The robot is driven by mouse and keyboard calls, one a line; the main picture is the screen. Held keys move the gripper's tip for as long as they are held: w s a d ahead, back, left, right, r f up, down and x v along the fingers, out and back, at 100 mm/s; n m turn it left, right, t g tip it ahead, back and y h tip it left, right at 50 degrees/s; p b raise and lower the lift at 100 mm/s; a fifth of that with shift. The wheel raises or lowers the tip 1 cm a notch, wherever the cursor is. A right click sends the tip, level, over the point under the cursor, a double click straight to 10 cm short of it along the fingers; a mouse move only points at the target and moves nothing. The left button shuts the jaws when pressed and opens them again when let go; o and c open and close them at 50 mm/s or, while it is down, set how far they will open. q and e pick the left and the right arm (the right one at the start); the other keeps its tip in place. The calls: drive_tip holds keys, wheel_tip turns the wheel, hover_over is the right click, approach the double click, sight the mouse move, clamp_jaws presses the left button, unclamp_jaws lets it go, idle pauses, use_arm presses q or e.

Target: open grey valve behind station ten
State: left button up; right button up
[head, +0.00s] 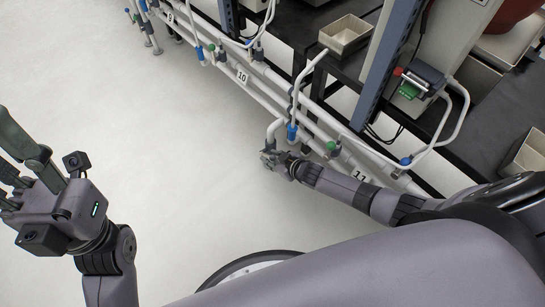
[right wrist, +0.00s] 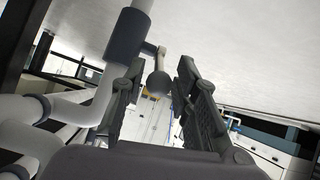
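The grey valve (right wrist: 126,36) shows in the right wrist view as a dark grey sleeve on a white pipe. Its short lever ends in a dark ball knob (right wrist: 158,84). My right gripper (right wrist: 160,70) is open, with the knob between its two fingers and visible gaps on both sides. In the head view my right gripper (head: 269,157) is low beside the white pipes, at a bent pipe end; the valve cannot be made out there. The station label 10 (head: 242,77) is on the pipes, up and left of it. My left gripper (head: 12,160) is open and empty at the far left.
Blue valves (head: 292,131) and green valves (head: 331,146) sit on the pipes close to my right gripper. Label 11 (head: 360,176) is to the right. A beige tray (head: 345,35) stands on the dark bench behind. The pale floor (head: 150,110) at left is clear.

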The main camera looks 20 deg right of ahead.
drive_tip(key=shift+o, duration=0.8)
drive_tip(key=v, duration=1.2)
